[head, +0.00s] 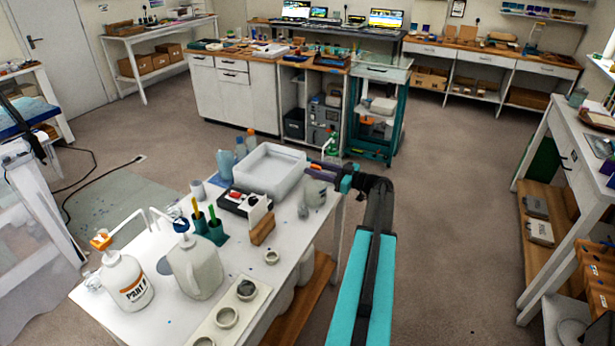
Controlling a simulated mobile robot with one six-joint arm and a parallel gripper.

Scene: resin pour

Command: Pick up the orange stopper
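No loose orange stopper can be picked out for certain. A small orange piece (316,167) shows at the right end of the white tray, beside the end of my arm; I cannot tell whether it is the stopper. My gripper (328,173) is small and partly hidden there, at the back right edge of the white table, and its fingers cannot be made out.
Open floor (450,200) lies to the right.

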